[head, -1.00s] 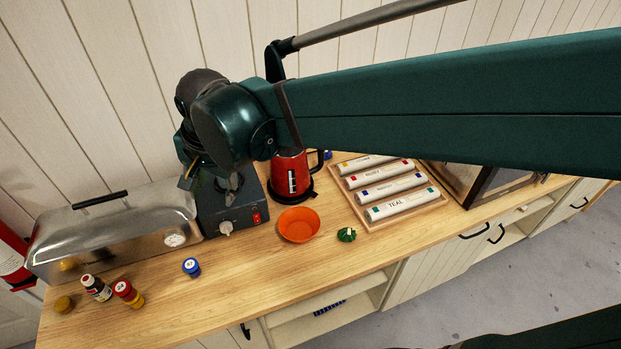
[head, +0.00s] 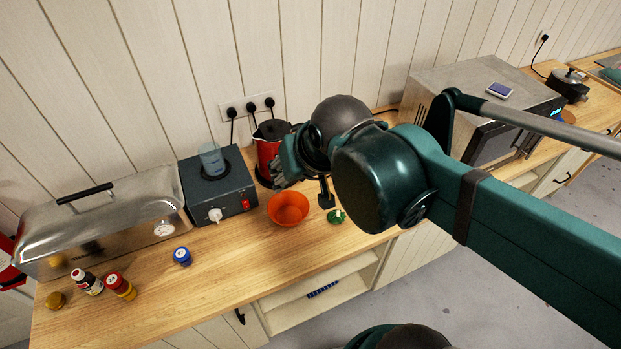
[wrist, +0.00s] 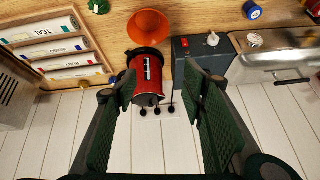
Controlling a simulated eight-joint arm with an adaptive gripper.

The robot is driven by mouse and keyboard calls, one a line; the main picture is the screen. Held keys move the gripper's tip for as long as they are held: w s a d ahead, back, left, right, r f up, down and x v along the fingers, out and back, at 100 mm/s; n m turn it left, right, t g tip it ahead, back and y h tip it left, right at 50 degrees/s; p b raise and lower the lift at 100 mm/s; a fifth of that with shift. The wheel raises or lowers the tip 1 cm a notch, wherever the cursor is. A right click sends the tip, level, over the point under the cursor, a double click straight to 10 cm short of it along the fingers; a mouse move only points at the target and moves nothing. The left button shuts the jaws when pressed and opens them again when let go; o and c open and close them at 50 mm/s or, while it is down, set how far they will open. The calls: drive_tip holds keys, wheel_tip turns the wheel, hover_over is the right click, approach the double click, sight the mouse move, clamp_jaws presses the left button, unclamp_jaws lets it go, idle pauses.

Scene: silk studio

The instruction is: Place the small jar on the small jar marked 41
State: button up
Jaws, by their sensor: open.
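A small blue-lidded jar (head: 182,257) with a white top label stands alone on the wooden counter. It also shows at the top of the wrist view (wrist: 252,10). A red-lidded small jar (head: 121,287) with a yellowish body is further left, its top number too small to read surely. My gripper (wrist: 160,75) is open and empty, its green fingers spread around the view of the red kettle, with no visible contact. In the head view my gripper is partly hidden behind my wrist, near the kettle and orange bowl, well right of the jars.
The orange bowl (head: 289,208), red kettle (head: 268,140), hot plate (head: 222,190) and steel box (head: 100,222) are obstacles. The counter around the blue-lidded jar is clear.

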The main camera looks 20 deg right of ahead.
drive_tip(key=s+d, duration=0.1)
drive_tip(key=s+d+f+n, duration=0.1)
drive_tip(key=d, duration=0.1)
drive_tip(key=shift+s+t, duration=0.15)
drive_tip(key=shift+t, duration=0.15)
